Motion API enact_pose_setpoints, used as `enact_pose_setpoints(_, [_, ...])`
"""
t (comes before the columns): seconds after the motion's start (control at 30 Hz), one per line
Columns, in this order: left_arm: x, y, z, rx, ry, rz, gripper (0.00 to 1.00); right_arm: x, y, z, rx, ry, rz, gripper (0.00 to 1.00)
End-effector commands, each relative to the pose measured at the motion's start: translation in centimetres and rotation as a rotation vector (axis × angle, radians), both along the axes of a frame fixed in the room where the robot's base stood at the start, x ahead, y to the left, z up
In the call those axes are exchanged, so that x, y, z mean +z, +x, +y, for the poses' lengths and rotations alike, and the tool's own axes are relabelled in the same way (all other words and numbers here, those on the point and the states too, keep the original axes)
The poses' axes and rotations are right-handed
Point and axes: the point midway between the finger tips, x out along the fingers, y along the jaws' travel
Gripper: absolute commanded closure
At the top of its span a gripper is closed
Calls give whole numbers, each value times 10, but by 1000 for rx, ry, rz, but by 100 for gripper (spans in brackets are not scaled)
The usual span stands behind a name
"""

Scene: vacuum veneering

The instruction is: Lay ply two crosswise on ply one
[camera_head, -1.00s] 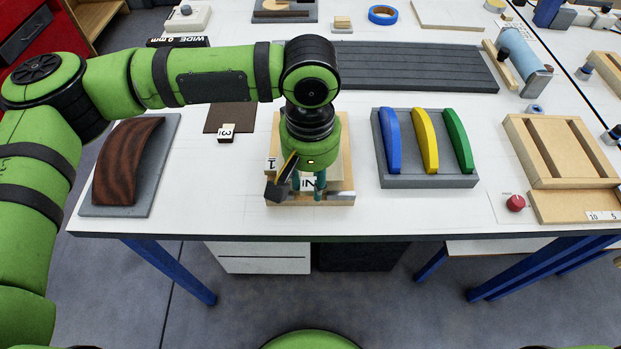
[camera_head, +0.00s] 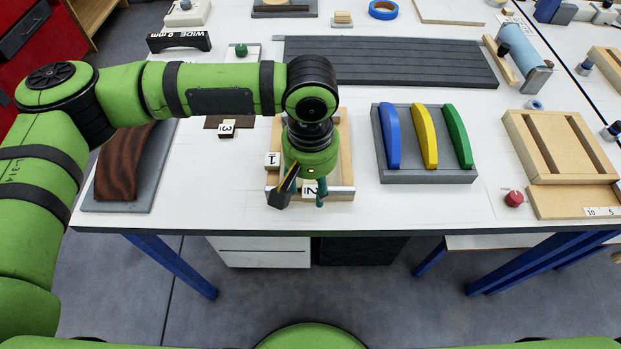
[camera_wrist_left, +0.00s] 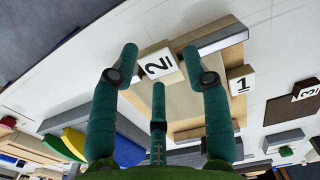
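My left gripper (camera_head: 307,196) points down over the light wooden stack (camera_head: 345,150) at the table's front middle. Its fingers close around the white block marked 2 on ply two (camera_head: 311,191), which also shows between the fingers in the left wrist view (camera_wrist_left: 157,64). That block looks nearer the camera than the block marked 1. Ply one is marked by the block 1 (camera_head: 272,160) at the stack's left side, also in the wrist view (camera_wrist_left: 241,82). The gripper hides much of both sheets, so how they lie against each other is unclear. My right gripper is out of view.
A dark sheet with block 3 (camera_head: 227,126) lies left of the stack. Further left is a curved dark veneer on a grey board (camera_head: 160,170). Right stands a grey tray (camera_head: 430,177) with blue, yellow and green curved pieces. A dark slatted panel (camera_head: 400,63) lies behind.

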Motion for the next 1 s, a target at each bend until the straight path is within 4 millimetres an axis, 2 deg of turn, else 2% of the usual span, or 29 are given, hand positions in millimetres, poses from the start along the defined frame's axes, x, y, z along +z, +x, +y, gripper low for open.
enact_pose_setpoints(0.3, [1,0,0,0,0,-1,42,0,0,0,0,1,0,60])
enact_pose_setpoints(0.47, [12,1,0,0,-1,-5,42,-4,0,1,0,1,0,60])
enact_pose_setpoints(0.57, [29,1,-1,0,-3,-4,42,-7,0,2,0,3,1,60])
enact_pose_setpoints(0.8, [84,1,-1,1,-3,-5,42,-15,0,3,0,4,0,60])
enact_pose_setpoints(1.0, [118,1,0,2,-1,-3,42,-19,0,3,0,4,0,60])
